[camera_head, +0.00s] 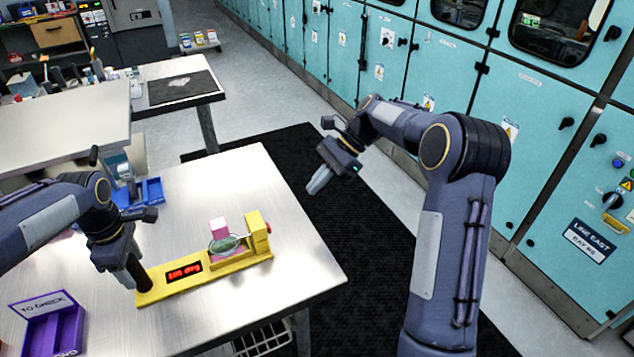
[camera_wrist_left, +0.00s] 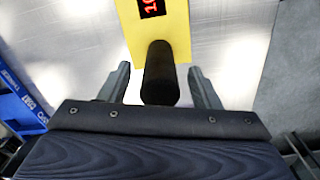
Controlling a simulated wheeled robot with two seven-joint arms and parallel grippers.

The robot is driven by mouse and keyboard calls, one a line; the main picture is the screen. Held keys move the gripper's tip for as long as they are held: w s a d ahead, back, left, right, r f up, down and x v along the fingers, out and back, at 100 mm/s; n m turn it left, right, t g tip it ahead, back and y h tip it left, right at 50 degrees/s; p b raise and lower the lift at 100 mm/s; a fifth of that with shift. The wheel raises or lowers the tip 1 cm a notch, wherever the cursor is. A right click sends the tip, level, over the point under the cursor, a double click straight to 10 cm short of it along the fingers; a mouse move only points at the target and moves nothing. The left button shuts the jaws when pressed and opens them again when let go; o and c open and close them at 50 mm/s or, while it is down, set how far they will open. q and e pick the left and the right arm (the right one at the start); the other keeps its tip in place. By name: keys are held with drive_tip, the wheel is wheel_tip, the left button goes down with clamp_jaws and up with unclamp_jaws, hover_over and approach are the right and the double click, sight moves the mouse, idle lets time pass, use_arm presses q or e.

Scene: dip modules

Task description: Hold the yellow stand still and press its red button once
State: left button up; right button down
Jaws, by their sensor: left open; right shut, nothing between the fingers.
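The yellow stand (camera_head: 226,267) lies on the metal table with a red digit display (camera_head: 185,271). A yellow upright block stands at its right end, with the red button (camera_head: 269,228) on that block's right side. My right gripper (camera_head: 319,182) is shut and empty, in the air beyond the table's right edge, apart from the button.
A pink block (camera_head: 219,228) and a greenish round disc (camera_head: 225,244) are on the stand. A purple "TO CHECK" tray (camera_head: 48,325) is at front left, a blue bin (camera_head: 150,191) behind. The metal table (camera_head: 275,190) is clear around the button's side.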

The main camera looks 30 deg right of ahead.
use_arm(q)
drive_tip(key=shift+r+p, duration=3.35)
drive_tip(key=shift+r, duration=1.2)
use_arm(e)
wheel_tip(320, 180, up, 7)
